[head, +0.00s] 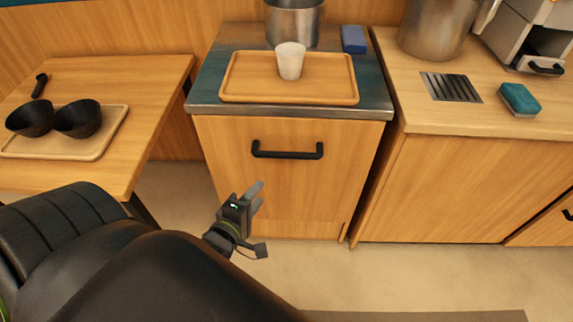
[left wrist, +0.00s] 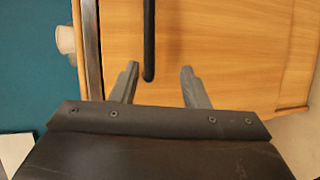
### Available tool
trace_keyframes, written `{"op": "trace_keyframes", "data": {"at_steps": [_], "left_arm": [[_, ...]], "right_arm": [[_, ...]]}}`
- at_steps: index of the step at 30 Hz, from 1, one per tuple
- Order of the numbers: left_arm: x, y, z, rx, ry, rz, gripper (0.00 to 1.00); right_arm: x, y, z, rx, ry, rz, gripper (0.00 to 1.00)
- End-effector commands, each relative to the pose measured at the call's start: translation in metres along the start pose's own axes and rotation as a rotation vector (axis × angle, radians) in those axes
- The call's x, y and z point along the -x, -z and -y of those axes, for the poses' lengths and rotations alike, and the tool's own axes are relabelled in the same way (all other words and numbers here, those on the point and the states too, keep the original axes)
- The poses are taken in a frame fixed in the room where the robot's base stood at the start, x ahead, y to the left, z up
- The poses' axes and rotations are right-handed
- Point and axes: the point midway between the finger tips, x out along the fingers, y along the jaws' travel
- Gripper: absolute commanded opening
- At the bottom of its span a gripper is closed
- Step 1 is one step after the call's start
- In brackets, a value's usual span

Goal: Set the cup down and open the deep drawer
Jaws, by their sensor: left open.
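A white cup (head: 290,62) stands upright on a wooden tray (head: 240,97) on the cabinet top. Below it is the closed deep drawer (head: 225,160) with a black bar handle (head: 288,154). My left gripper (head: 257,196) is open and empty, lower than the handle and in front of the drawer. In the left wrist view its fingers (left wrist: 160,72) are spread, and the end of the handle (left wrist: 149,40) shows between them in the picture; I cannot tell the gap in depth. My right gripper is not in view.
A metal pot (head: 293,22) and a blue block (head: 354,39) stand behind the tray. A side table at the left holds two dark bowls (head: 78,118) on a board. The right counter carries a teal sponge (head: 519,99) and a drain grille (head: 451,87). Floor before the drawer is clear.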

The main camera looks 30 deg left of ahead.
Motion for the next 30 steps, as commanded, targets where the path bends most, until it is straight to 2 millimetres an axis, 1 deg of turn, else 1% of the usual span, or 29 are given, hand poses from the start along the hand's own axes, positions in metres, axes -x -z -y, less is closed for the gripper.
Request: {"op": "trace_keyframes", "data": {"at_steps": [1,3,5,8,11,30], "left_arm": [[0.002,-0.001,-0.005,0.026,-0.021,0.001,0.41],[0.003,-0.001,-0.012,0.052,-0.038,0.003,0.41],[0.003,-0.002,-0.015,0.062,-0.044,0.005,0.41],[-0.004,-0.002,-0.017,0.066,-0.046,0.006,0.41],[-0.016,-0.002,-0.018,0.064,-0.047,0.007,0.41],[-0.133,-0.003,-0.022,0.062,-0.045,0.006,0.41]], "right_arm": [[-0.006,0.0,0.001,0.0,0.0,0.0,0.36],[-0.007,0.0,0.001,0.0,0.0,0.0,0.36],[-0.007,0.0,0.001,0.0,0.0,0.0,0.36],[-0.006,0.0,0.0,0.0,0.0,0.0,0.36],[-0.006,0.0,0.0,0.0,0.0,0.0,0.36],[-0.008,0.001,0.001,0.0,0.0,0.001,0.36]]}}
